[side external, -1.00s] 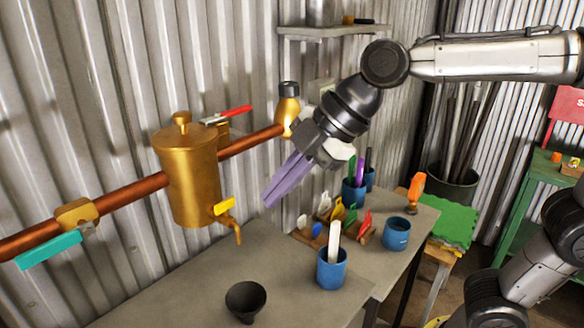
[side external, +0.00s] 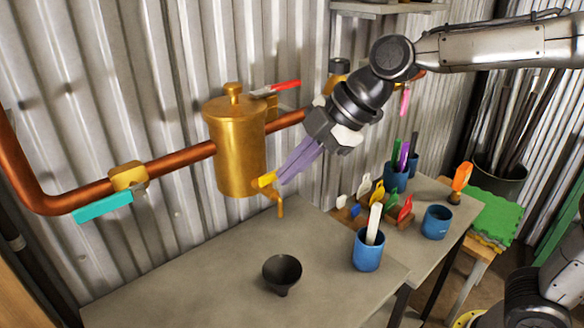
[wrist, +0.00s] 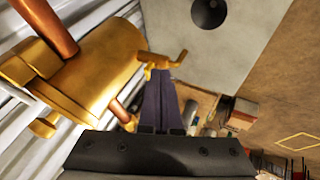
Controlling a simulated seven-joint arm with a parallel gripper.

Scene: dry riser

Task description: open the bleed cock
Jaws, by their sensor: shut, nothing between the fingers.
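The bleed cock (side external: 278,200) is a small brass tap with a yellow lever (side external: 264,180), low on the right side of a brass pot (side external: 236,150). The pot sits on a copper pipe along the corrugated wall. My gripper (side external: 283,178) has long purple fingers pressed together, empty, pointing down and left. Its tips are right beside the yellow lever in the side view; I cannot tell if they touch. In the wrist view the cock (wrist: 158,62) shows just beyond the tips of my gripper (wrist: 160,74), beside the pot (wrist: 95,65).
A teal-handled valve (side external: 103,207) and a red lever (side external: 285,86) are on the pipe run. A black funnel-like cup (side external: 282,273) stands on the grey bench (side external: 190,285) below. Blue cups (side external: 368,252) and coloured tags stand at right. The bench's left part is clear.

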